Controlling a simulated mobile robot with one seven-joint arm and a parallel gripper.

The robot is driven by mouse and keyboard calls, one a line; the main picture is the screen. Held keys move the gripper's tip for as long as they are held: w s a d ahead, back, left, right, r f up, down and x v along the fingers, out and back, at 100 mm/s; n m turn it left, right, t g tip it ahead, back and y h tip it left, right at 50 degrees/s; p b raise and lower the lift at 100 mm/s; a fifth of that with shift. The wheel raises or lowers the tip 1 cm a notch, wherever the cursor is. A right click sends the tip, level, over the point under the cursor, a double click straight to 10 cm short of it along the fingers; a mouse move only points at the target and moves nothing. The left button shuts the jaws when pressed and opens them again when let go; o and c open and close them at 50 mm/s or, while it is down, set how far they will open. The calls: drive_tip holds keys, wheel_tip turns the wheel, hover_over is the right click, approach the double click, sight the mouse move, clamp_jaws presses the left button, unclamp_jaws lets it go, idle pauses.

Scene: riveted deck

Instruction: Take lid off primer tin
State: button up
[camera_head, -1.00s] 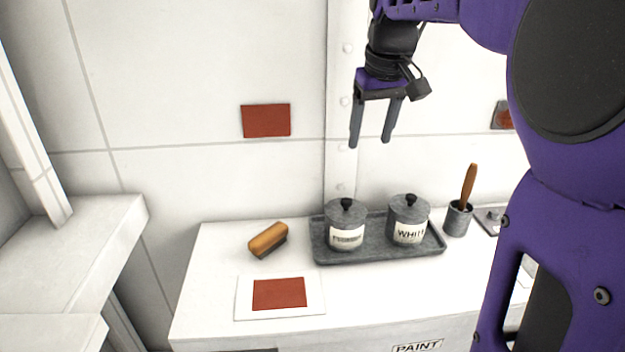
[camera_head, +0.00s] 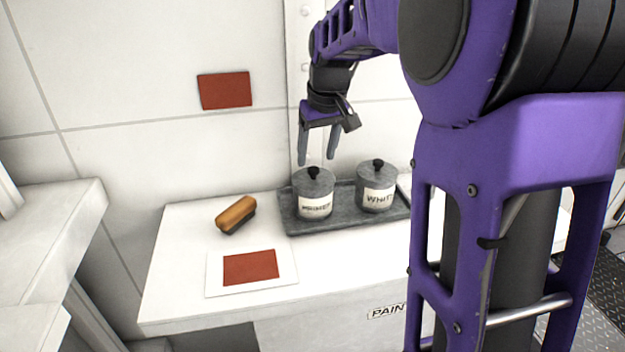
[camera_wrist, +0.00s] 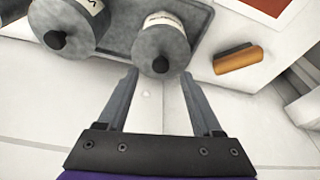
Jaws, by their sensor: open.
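The primer tin (camera_head: 314,204) is a grey tin with a label reading PRIMER, standing upright on a grey tray (camera_head: 345,222). Its grey lid (camera_head: 312,183) with a black knob (camera_head: 314,171) is on top. My gripper (camera_head: 316,164) is open and empty, its fingers pointing down close above or behind the lid; I cannot tell the exact depth. In the wrist view the fingertips (camera_wrist: 158,72) are spread, and the primer tin's lid (camera_wrist: 165,45) and knob (camera_wrist: 160,65) show between and just beyond them.
A second lidded tin labelled WHITE (camera_head: 376,193) stands to the right on the same tray. A wooden-backed brush (camera_head: 236,214) and a white card with a red patch (camera_head: 251,267) lie to the left on the white counter (camera_head: 180,255). The wall is behind.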

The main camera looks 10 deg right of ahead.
sight(314, 169)
drive_tip(key=x, duration=0.4)
drive_tip(key=shift+a+f+b, duration=0.1)
drive_tip(key=shift+f+b, duration=0.2)
drive_tip(key=shift+b, duration=0.05)
clamp_jaws()
